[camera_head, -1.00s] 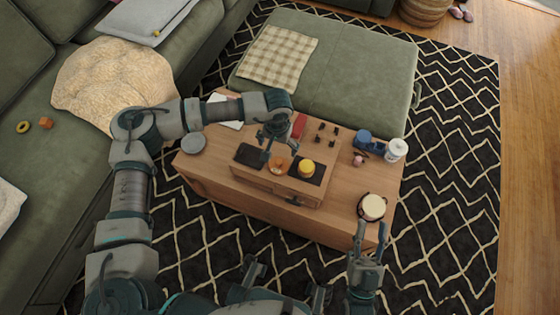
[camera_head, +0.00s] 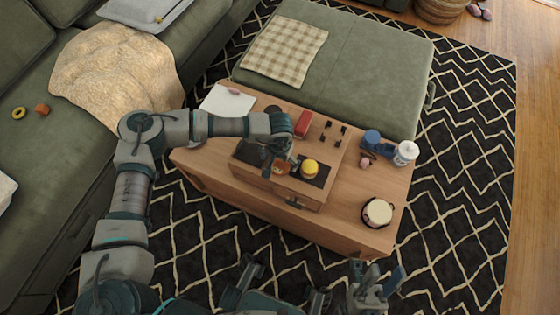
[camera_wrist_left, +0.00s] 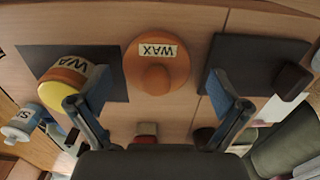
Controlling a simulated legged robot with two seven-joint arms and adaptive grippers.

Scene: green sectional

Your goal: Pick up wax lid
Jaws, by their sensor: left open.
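The wax lid (camera_wrist_left: 155,68) is a round orange disc with a knob and a WAX label. It lies on the wooden surface between two dark pads. In the head view the lid (camera_head: 281,168) is partly hidden by my left gripper (camera_head: 277,155). The left gripper (camera_wrist_left: 147,95) is open, with its fingers apart on either side of the lid; no contact shows. A wax jar (camera_wrist_left: 68,80) with yellow contents sits on the left pad, near one finger; it also shows in the head view (camera_head: 310,168). My right gripper (camera_head: 375,278) is open and empty in front of the table.
The wooden table (camera_head: 340,220) holds a red block (camera_head: 303,123), small black pieces (camera_head: 332,132), a blue item (camera_head: 371,137), a white bottle (camera_head: 405,153) and a round cream-topped container (camera_head: 378,212). A green ottoman (camera_head: 360,70) stands behind; a sofa is at left.

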